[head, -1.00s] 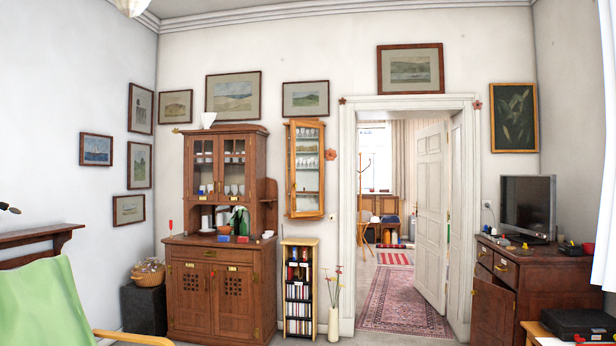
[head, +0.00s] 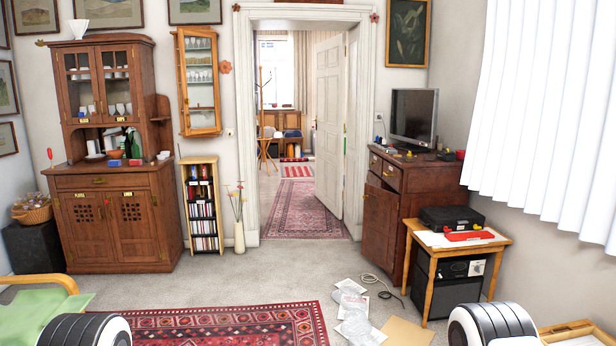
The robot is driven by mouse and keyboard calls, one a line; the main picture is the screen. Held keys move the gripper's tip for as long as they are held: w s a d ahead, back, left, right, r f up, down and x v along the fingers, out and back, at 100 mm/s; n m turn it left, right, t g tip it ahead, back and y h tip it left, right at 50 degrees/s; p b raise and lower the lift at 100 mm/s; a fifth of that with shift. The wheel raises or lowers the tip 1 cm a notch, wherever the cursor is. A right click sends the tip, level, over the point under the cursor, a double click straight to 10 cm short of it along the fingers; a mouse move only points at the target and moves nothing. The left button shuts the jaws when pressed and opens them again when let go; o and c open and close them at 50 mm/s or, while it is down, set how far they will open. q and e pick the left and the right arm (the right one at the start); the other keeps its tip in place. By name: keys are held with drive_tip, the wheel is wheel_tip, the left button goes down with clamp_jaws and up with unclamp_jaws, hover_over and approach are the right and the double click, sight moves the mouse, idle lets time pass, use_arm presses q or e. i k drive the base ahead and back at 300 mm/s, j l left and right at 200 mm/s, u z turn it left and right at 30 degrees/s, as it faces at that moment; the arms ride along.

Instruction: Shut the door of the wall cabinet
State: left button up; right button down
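The wall cabinet (head: 202,131) is a narrow light-wood case with a glazed front, hung on the back wall left of the doorway. Glasses and other small things on its shelves show through the front. Its door seems to stand at an angle to the case, but how far is too small to tell. Neither gripper is in view; only rounded black-and-white parts of my two arms show at the bottom edge, far from the cabinet.
A narrow media shelf (head: 202,210) stands below the cabinet, with a vase (head: 239,237) beside it. A tall brown cupboard (head: 120,235) is to its left. A red rug (head: 225,326), papers (head: 352,304) and a cable (head: 378,283) lie on the floor. Carpet (head: 290,275) before the doorway is clear.

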sight(181, 32)
drive_tip(key=i, duration=1.35)
drive_tip(key=i+l+u, duration=0.15)
drive_tip(key=i, duration=1.2)
drive_tip(key=i+j+u, duration=0.25)
drive_tip(key=i, duration=0.35)
drive_tip(key=i+u, duration=0.2)
drive_tip(key=i, duration=0.35)
drive_tip(key=i+u, duration=0.25)
drive_tip(key=i, duration=0.35)
drive_tip(key=i+l+u, duration=0.25)
drive_tip(key=i, duration=0.35)
drive_tip(key=i+l+u, duration=0.2)
drive_tip(key=i, duration=0.4)
